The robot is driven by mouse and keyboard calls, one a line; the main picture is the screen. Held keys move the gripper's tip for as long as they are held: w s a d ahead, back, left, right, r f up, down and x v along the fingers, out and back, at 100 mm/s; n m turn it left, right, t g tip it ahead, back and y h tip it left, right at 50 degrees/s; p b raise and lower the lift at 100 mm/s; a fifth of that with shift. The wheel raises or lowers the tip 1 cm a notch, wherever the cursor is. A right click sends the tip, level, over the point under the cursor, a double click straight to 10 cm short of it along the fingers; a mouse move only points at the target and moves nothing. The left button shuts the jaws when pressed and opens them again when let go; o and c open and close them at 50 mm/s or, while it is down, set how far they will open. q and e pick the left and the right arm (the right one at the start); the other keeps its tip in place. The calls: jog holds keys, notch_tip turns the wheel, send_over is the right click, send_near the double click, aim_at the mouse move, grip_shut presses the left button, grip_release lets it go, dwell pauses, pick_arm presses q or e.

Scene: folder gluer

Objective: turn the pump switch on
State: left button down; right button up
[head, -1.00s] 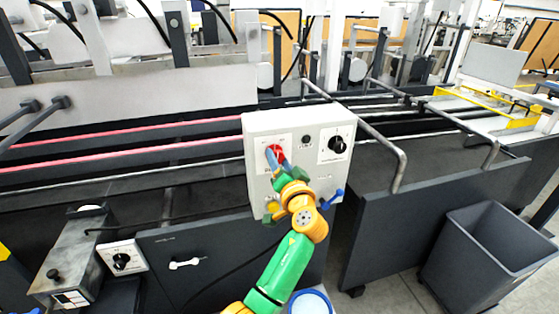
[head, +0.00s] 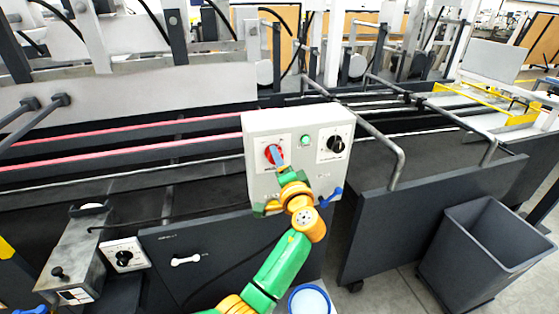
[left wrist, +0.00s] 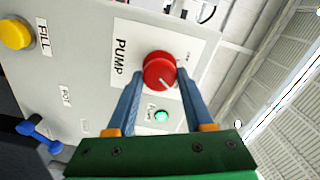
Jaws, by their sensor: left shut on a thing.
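The pump switch is a red round knob (head: 273,154) on the front of a white control box (head: 258,128). In the left wrist view the red knob (left wrist: 160,71) sits beside the label PUMP, with a white mark on its face. My left gripper (head: 279,160) is at the knob, its blue fingers one on each side of it, shut on it; the fingers (left wrist: 159,82) also show in the left wrist view. A small indicator lamp (head: 305,141) beside the knob glows green, also in the left wrist view (left wrist: 161,116). My right gripper is not in view.
A black dial (head: 336,144) is at the box's upper right, a blue lever (head: 331,196) at its lower right. A yellow button (left wrist: 15,33) is labelled FILL. A pipe rail (head: 385,140) runs just right of the box. A grey bin (head: 470,270) stands on the floor at right.

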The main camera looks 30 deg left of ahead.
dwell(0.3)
pick_arm(q)
jog(key=c, duration=0.6)
grip_release()
jog(key=o, duration=0.3)
jog(key=shift+a, duration=0.15)
jog(key=shift+a+f, duration=0.1)
jog(key=shift+a, duration=0.05)
jog(key=b+v, duration=0.2)
jog(key=v, duration=0.5)
jog(key=shift+b, duration=0.3)
